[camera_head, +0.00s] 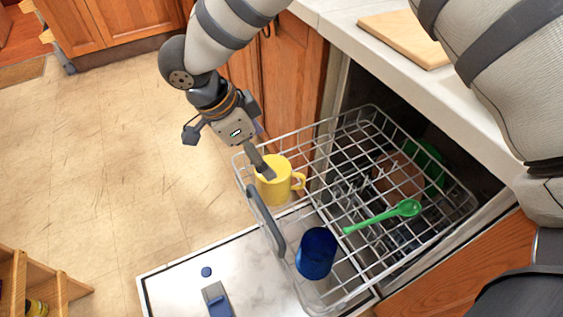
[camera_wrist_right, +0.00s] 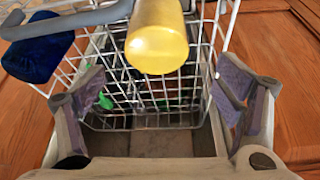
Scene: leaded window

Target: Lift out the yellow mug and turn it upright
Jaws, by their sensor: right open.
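The yellow mug (camera_head: 278,187) stands in the front left corner of the wire dish rack (camera_head: 330,131). Its handle points right, and its upper end looks closed, so it seems upside down. My right gripper (camera_head: 264,156) is open and empty, reaching down from above the floor side. One finger overlaps the mug's upper left part in the head view; I cannot tell whether it touches. In the right wrist view the two fingers are wide apart, with the mug (camera_wrist_right: 158,42) at the top centre. My left gripper is out of view.
A blue mug (camera_head: 316,253) and a green spoon (camera_head: 383,216) are in the rack. The rack's grey handle (camera_head: 265,220) is near the yellow mug. The open dishwasher door (camera_head: 180,285) lies below; the counter (camera_head: 370,55) is above right.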

